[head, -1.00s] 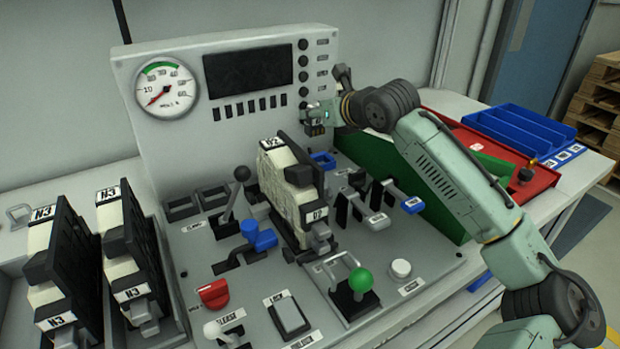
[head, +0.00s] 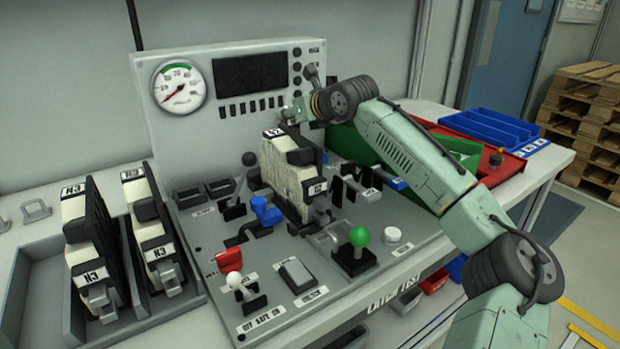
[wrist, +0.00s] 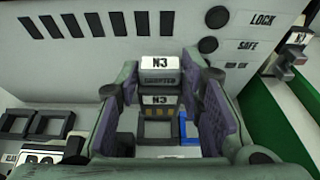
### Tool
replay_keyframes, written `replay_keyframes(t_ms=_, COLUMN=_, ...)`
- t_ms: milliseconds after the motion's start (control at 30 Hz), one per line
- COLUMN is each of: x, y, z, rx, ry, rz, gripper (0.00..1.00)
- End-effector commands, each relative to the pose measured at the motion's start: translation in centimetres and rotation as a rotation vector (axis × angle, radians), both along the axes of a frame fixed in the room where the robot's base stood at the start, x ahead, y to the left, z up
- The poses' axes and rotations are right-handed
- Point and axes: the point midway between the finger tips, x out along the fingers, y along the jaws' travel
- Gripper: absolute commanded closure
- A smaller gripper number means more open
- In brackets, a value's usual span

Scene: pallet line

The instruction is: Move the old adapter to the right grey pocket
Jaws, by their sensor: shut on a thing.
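My gripper (wrist: 160,120) is shut on a white block with a black-on-white N3 label, the adapter (wrist: 160,65), held between purple-padded fingers. In the head view my gripper (head: 296,116) is in front of the panel's right side, behind the tall cream module; the adapter is mostly hidden there. Two dark grey square pockets lie side by side left of the gripper: the left one (head: 190,197) and the right one (head: 220,187). They also show in the wrist view, left one (wrist: 14,126) and right one (wrist: 52,123). A blue frame (wrist: 185,126) shows beyond the fingers.
A black-knobbed lever (head: 240,180) rises near the right grey pocket. A blue handle (head: 265,210) and green-knobbed lever (head: 358,240) stand in front. Two N3 modules sit in a grey tray (head: 35,265) at left.

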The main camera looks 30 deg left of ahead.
Motion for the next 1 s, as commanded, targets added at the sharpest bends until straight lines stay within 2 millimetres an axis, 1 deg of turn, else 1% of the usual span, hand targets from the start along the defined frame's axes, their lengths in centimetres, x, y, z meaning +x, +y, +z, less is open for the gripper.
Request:
replay_keyframes(t_ms=33, x=-0.3, y=0.7, z=0.1, rx=0.001, ry=-0.002, rz=0.007, gripper=0.95)
replay_keyframes(t_ms=133, x=-0.5, y=1.3, z=-0.3, rx=0.003, ry=0.000, rz=0.015, gripper=0.95)
replay_keyframes(t_ms=400, x=-0.6, y=1.4, z=-4.9, rx=0.005, ry=0.001, rz=0.016, gripper=0.95)
replay_keyframes(t_ms=633, x=-0.5, y=1.4, z=-6.7, rx=0.004, ry=-0.002, rz=0.015, gripper=0.95)
replay_keyframes(t_ms=800, x=-0.6, y=1.4, z=-9.0, rx=0.003, ry=0.000, rz=0.016, gripper=0.95)
replay_keyframes(t_ms=900, x=-0.5, y=1.4, z=-9.8, rx=0.004, ry=-0.003, rz=0.016, gripper=0.95)
replay_keyframes(t_ms=1000, x=-0.5, y=1.4, z=-9.8, rx=0.004, ry=-0.004, rz=0.015, gripper=0.95)
